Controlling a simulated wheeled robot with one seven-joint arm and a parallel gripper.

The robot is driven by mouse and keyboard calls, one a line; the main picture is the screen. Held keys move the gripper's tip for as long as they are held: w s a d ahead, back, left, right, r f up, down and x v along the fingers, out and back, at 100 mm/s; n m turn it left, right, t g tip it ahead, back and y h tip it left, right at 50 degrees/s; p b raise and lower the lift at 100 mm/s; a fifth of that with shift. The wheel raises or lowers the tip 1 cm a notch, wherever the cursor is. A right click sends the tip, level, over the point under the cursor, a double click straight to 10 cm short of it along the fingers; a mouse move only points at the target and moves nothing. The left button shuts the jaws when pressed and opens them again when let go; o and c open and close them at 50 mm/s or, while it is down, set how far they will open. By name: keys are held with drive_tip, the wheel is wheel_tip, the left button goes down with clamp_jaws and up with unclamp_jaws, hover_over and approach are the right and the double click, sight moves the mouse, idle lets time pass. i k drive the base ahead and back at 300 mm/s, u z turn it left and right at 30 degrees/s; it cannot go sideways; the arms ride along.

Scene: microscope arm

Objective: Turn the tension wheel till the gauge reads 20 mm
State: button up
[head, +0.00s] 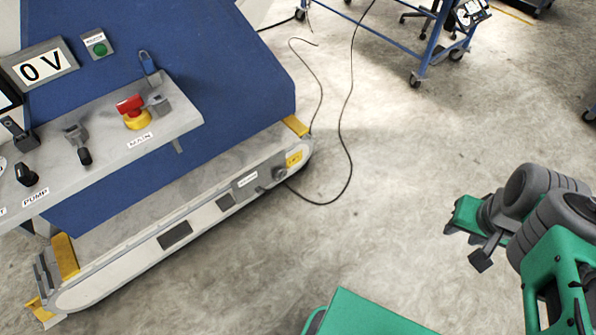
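A small dark round knob (279,174) sits on the side of the low belt conveyor (130,262), near its right end. It may be the tension wheel, but it is too small to be sure. A white label (247,180) beside it is too small to read. I cannot make out a gauge reading in millimetres. My gripper (466,246) is at the right of the head view, over bare floor and well apart from the conveyor. Its fingers are small and partly turned away, so its opening is unclear. I see nothing held in it.
A control panel (100,128) with a red stop button (131,106), levers and a "0 V" display (42,66) overhangs the conveyor at left. A black cable (349,130) lies on the floor right of the conveyor. A blue cart (428,55) stands behind.

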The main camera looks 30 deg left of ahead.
sight(282, 176)
drive_tip(key=i, duration=1.5)
drive_tip(key=u, duration=3.35)
